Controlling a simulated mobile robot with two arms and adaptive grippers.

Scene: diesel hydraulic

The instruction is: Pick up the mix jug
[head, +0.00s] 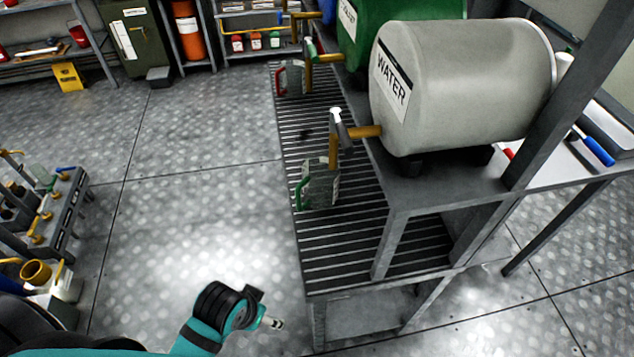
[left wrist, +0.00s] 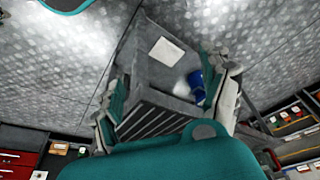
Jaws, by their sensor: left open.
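A clear jug with a green handle (head: 319,186) stands on the slatted grating, under the tap of the grey WATER tank (head: 470,85). A similar jug with a red handle (head: 292,78) stands farther back on the grating, by the green tank. I cannot tell which is the mix jug. My left gripper (head: 271,323) is low in the head view, left of the grating's near end and well apart from both jugs. In the left wrist view its fingers (left wrist: 168,95) are apart, with nothing visibly held. My right gripper is not in view.
The grating (head: 345,235) sits on a metal stand with posts. A rack with brass fittings (head: 65,210) and a small yellow cup (head: 36,272) are at the left. Open metal floor lies between. A grey stand with a white sheet (left wrist: 167,51) shows in the left wrist view.

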